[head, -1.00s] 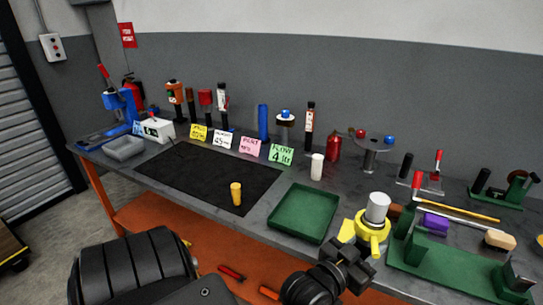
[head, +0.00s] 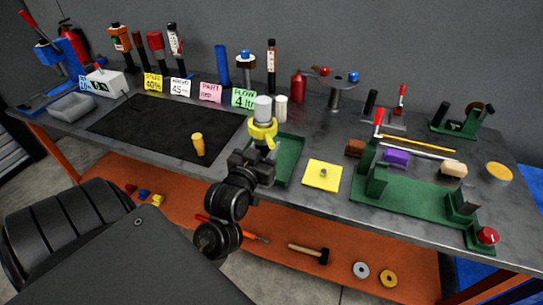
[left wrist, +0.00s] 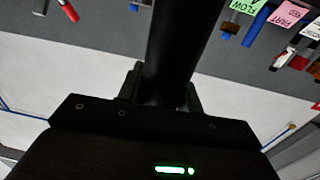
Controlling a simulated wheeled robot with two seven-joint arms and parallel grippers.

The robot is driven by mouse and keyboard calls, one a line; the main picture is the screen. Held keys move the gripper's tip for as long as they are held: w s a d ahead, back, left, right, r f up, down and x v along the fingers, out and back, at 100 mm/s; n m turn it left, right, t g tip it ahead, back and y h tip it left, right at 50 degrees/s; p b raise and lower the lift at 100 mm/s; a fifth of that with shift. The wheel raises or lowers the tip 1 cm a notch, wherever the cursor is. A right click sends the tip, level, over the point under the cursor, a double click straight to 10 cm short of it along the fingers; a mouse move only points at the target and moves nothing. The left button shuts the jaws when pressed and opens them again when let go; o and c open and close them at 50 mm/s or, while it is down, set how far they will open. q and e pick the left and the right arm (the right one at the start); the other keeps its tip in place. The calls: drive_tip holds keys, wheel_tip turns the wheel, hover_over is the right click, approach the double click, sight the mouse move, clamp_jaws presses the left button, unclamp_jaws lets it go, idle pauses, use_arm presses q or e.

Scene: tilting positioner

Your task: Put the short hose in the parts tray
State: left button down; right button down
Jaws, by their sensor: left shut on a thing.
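My left gripper (head: 258,150) is raised over the bench, in front of the far left part of the green tray (head: 291,158). In the left wrist view its fingers are shut on a thick dark tube, which I take to be the short hose (left wrist: 176,40). The tube runs out of the top of that view. In the head view a pale grey cylinder and a yellow collar show at the gripper. I cannot tell how they join the tube. The visible tray floor is empty; the gripper hides part of it. My right gripper is out of view.
A yellow pad (head: 322,176) with a small stub lies right of the tray. A green fixture (head: 410,205) stands further right. A yellow cylinder (head: 198,145) stands on the black mat (head: 165,125). A white cylinder (head: 281,107) and label cards stand behind the tray.

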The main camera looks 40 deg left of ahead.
use_arm(q)
drive_tip(key=s+a+r+n+g+y, duration=0.1)
drive_tip(key=s+a+r+y, duration=0.1)
drive_tip(key=a, duration=0.3)
drive_tip(key=s+a+r+n+y, duration=0.1)
drive_tip(key=a+n+y, duration=0.1)
drive_tip(key=a, duration=0.3)
drive_tip(key=w+f+b, duration=0.7)
drive_tip(key=w+f, duration=0.2)
drive_tip(key=w, duration=0.4)
drive_tip(key=shift+d, duration=0.45)
drive_tip(key=f, duration=0.3)
drive_tip(key=shift+w+f, duration=0.25)
drive_tip(key=shift+f, duration=0.05)
